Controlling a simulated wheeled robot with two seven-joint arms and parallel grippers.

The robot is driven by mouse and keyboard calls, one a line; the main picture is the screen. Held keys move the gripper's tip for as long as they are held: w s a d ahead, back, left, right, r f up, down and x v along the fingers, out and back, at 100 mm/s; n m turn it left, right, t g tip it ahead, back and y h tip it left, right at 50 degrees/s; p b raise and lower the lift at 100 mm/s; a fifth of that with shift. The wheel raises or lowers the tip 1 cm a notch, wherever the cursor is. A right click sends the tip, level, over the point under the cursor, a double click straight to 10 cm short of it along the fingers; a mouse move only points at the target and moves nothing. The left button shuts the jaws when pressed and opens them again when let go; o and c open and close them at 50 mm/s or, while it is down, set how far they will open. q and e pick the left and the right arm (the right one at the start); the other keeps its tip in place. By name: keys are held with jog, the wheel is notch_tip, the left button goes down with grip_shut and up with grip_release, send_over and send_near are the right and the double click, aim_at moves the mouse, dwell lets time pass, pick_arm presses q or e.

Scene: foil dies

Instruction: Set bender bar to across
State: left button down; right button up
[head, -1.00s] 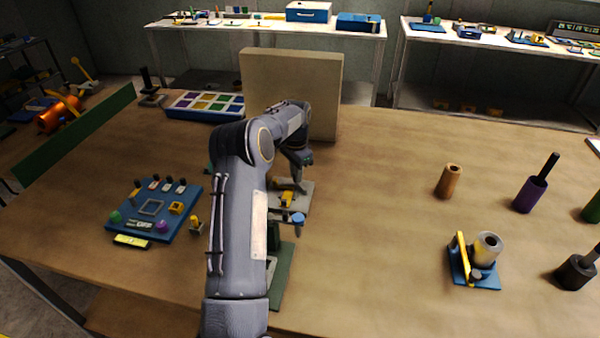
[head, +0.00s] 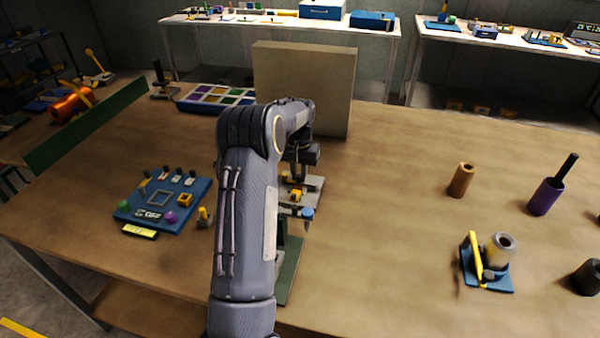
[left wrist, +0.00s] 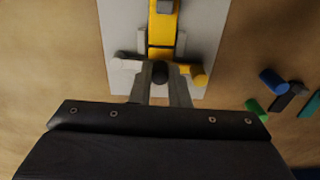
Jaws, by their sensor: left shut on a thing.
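A small bender with a pale grey base plate (head: 316,186) and yellow parts stands on the table, partly hidden by my left arm. In the left wrist view its plate (left wrist: 120,40) carries a yellow bar (left wrist: 163,32) running up the picture. My left gripper (head: 296,176) is low over the bender. In the left wrist view its fingers (left wrist: 160,78) are shut on a small dark knob (left wrist: 158,72) at the near end of the yellow part. A white cylinder (left wrist: 125,64) and a yellow one (left wrist: 200,75) lie to either side. My right gripper is not in view.
A beige upright panel (head: 335,90) stands behind the bender. A blue control panel (head: 145,210) lies to the left. A blue fixture (head: 490,280) with a yellow lever and a brown cylinder (head: 462,180) stand to the right. The table between is clear.

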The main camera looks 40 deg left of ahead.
aim_at(299, 175)
pick_arm(q)
jog(key=shift+n, duration=0.3)
jog(key=c, duration=1.4)
grip_release()
jog(key=shift+r, duration=0.1)
notch_tip(299, 175, up, 8)
jog(key=shift+f+b, duration=0.25)
jog(key=shift+b, duration=0.05)
jog(key=shift+s+r, duration=0.1)
